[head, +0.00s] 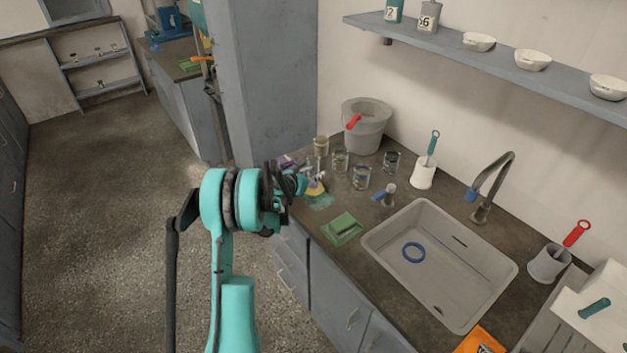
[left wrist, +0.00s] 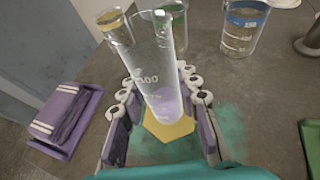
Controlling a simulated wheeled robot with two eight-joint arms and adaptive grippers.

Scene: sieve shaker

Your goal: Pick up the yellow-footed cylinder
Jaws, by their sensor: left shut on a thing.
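The yellow-footed cylinder is a clear, graduated glass tube (left wrist: 155,65) with a yellow six-sided foot (left wrist: 168,127) and some purple at its bottom. It stands roughly upright in the left wrist view, its lower part between the fingers of my left gripper (left wrist: 160,105), which is shut on it. In the head view the yellow foot (head: 316,188) shows just right of my left gripper (head: 303,184), near the counter's left edge. I cannot tell whether the foot touches the counter. My right gripper is not in view.
Close behind stand a yellow-banded beaker (left wrist: 115,28), a green-banded one (left wrist: 176,22) and a blue-banded one (left wrist: 243,28). A folded purple cloth (left wrist: 65,120) lies left. Green powder (head: 320,203) is spilled around the foot. A green pad (head: 342,229) and sink (head: 480,270) lie nearer.

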